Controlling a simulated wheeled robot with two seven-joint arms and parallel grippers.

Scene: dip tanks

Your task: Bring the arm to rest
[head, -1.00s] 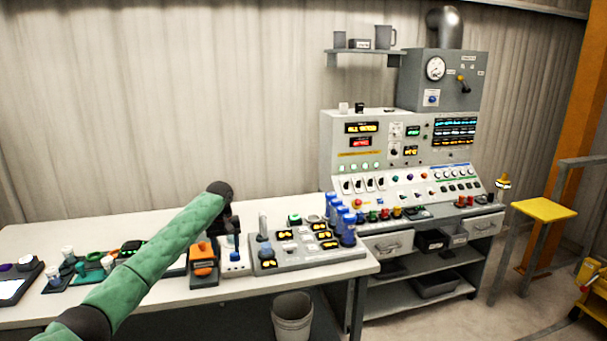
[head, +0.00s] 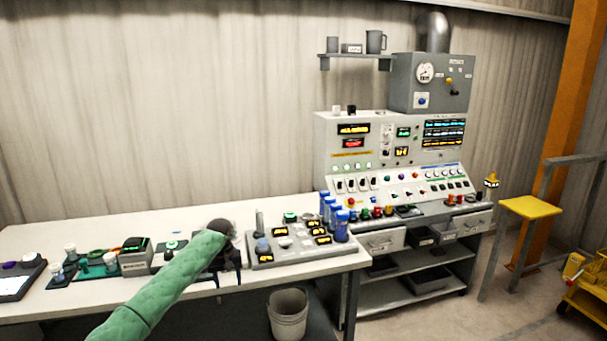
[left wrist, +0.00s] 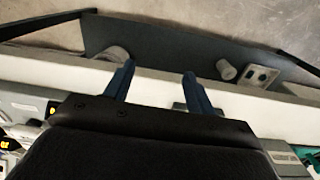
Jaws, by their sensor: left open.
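My left arm, in a green sleeve, reaches in from the bottom left in the head view. My left gripper (head: 228,279) points down at the front edge of the white bench (head: 100,309), left of the grey panel of small displays. It is partly hidden by the arm's dark wrist. In the left wrist view the two blue fingers of the gripper (left wrist: 158,86) stand apart with nothing between them. The bench's pale edge and the floor show beyond them. My right gripper is in neither view.
The grey display panel (head: 290,257) and several blue-capped tubes (head: 341,226) stand right of the gripper. A green-topped device (head: 134,258) stands left. A bucket (head: 288,313) is below the bench. A control console (head: 390,150) and yellow stool (head: 530,207) are at right.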

